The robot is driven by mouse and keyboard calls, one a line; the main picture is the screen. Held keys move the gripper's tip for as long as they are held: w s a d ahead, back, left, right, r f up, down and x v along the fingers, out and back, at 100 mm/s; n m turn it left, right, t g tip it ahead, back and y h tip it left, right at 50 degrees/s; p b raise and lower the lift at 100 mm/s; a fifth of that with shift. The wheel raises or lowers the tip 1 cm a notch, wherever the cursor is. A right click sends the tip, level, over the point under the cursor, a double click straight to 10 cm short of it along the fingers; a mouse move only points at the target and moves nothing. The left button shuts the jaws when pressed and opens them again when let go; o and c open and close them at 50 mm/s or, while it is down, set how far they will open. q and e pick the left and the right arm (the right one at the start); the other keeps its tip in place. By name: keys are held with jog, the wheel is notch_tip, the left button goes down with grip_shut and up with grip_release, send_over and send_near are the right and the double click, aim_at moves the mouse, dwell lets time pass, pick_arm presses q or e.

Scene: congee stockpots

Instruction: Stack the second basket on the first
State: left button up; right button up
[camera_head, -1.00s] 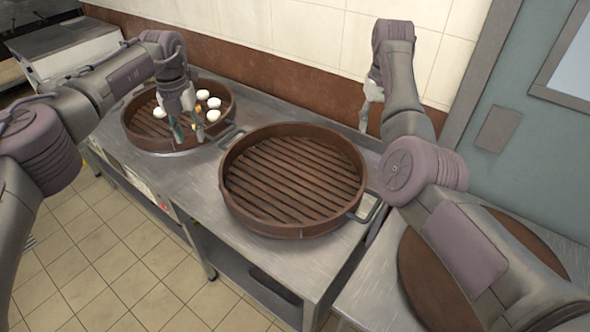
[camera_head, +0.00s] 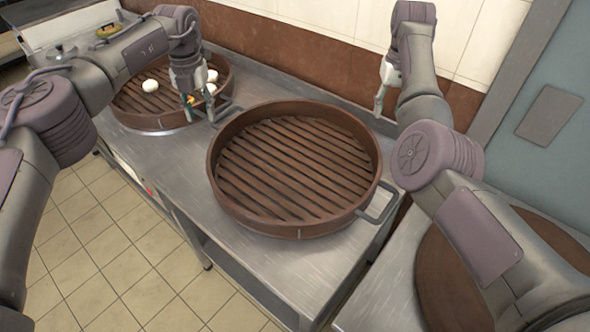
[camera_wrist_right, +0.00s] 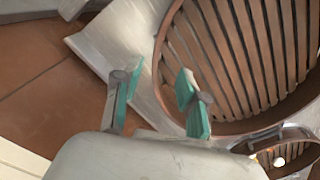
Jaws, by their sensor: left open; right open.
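A round brown slatted basket (camera_head: 262,222), empty, with metal loop handles, stands on the steel table in the middle of the head view. In the right wrist view it fills the upper right (camera_wrist_right: 240,118). A second round basket (camera_head: 150,123), holding white buns (camera_head: 150,85), stands behind it to the left. My left gripper (camera_head: 200,108) is open and points down at the right side of the bun basket, near a handle; contact is unclear. My right gripper (camera_head: 380,98) is open and empty, behind and right of the empty basket. Its spread fingers show in the wrist view (camera_wrist_right: 158,100).
The steel table (camera_head: 300,262) has a narrow free strip in front of the empty basket. A brown round board or lid (camera_head: 440,270) lies on a surface at the right, partly behind my right arm. A tiled wall with a brown lower band (camera_head: 300,50) runs behind the table.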

aim_at(211, 149)
pick_arm(q)
jog(key=shift+f, duration=0.45)
pick_arm(e)
jog(key=shift+f, duration=0.4)
pick_arm(q)
notch_tip(211, 149, down, 14)
jog(key=shift+r, duration=0.1)
pick_arm(e)
notch_tip(211, 149, down, 14)
jog(key=shift+r, duration=0.1)
pick_arm(q)
grip_shut()
pick_arm(e)
grip_shut()
pick_arm(q)
jog(key=shift+r, duration=0.1)
pick_arm(e)
jog(key=shift+r, duration=0.1)
